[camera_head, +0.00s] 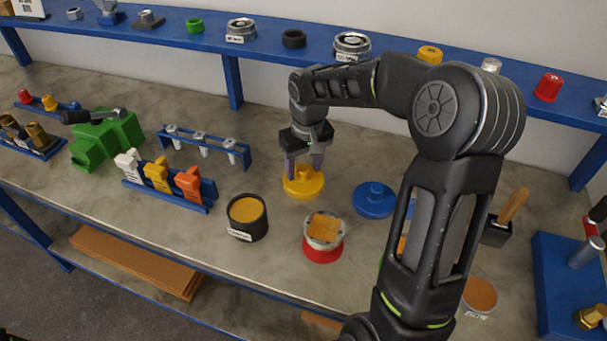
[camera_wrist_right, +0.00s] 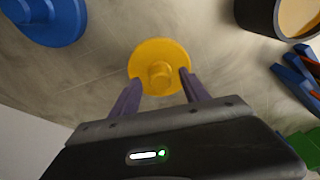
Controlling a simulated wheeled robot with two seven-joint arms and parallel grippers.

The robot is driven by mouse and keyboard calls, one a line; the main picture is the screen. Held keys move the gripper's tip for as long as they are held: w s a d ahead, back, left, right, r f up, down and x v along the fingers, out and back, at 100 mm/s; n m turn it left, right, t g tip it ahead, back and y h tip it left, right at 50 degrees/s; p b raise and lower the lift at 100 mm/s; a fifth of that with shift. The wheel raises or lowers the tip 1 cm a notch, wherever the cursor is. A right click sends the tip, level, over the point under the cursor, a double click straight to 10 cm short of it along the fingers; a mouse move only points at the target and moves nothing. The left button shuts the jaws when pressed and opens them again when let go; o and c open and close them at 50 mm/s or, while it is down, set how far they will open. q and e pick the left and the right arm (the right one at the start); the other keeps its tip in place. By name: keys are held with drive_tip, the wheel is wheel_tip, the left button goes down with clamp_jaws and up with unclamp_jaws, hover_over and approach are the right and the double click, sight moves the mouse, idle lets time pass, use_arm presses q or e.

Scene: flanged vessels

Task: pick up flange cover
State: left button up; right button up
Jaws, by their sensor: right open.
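A yellow flange cover (camera_head: 303,183), a round disc with a raised knob, lies on the grey bench in the head view. It also shows in the right wrist view (camera_wrist_right: 160,66), with its knob facing the camera. My right gripper (camera_head: 304,170) is open and points down just over the yellow cover. In the right wrist view its two fingers (camera_wrist_right: 158,92) stand apart on either side of the cover's knob. A blue flange cover (camera_head: 375,199) lies to the right on the bench; it shows at the upper left in the wrist view (camera_wrist_right: 47,18). My left gripper is not in view.
A black vessel (camera_head: 247,217) and a red-based metal vessel (camera_head: 323,238) stand in front of the yellow cover. A blue vial rack (camera_head: 206,149) and a green block (camera_head: 106,139) stand left. A blue shelf (camera_head: 268,40) with several parts runs along the back.

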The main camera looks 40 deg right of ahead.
drive_tip(key=shift+f, duration=0.5)
drive_tip(key=shift+c, duration=0.5)
clamp_jaws()
